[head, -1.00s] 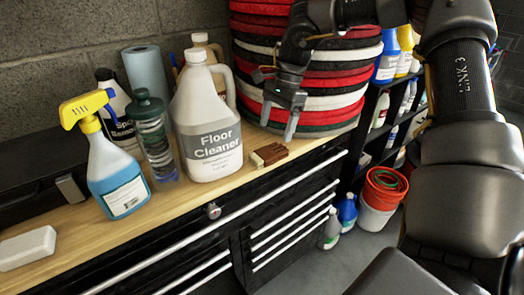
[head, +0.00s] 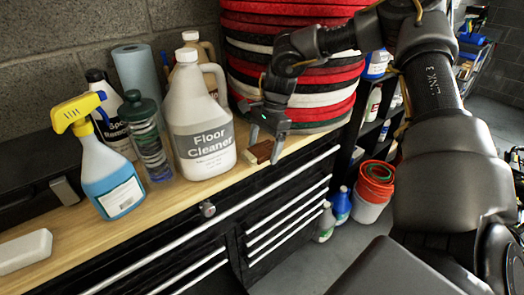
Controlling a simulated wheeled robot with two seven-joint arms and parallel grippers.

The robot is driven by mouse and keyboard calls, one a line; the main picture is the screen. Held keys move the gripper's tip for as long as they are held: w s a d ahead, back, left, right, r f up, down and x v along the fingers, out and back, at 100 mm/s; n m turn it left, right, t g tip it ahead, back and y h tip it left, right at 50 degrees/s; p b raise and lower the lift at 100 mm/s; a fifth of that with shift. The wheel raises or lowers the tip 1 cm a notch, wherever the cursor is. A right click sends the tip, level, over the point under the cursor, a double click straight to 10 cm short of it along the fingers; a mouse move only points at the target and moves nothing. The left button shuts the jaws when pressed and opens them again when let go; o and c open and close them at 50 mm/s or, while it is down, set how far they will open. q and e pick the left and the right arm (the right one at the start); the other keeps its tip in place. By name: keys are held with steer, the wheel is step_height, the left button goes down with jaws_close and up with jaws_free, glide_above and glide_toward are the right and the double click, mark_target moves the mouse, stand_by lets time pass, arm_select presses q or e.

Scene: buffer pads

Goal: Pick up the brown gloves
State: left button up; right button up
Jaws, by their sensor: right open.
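A small brown item (head: 261,151), which I take to be the brown gloves, lies on the wooden bench top near its front edge, right of the Floor Cleaner jug. It has a paler left end; its details are too small to make out. My right gripper (head: 264,149) is open and points down at it. One finger is at the item's left side and the other at its right, overlapping it in the picture. I cannot tell whether the fingers touch it. My left gripper is not in view.
The Floor Cleaner jug (head: 203,135) stands close left of the gripper. A stack of red, black and white pads (head: 320,92) rises right behind it. A spray bottle (head: 108,175), a clear bottle (head: 146,140) and a white block (head: 24,251) are further left. Drawers (head: 290,205) are below.

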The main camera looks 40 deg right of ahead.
steer(key=c, duration=1.1)
steer(key=shift+r, duration=0.15)
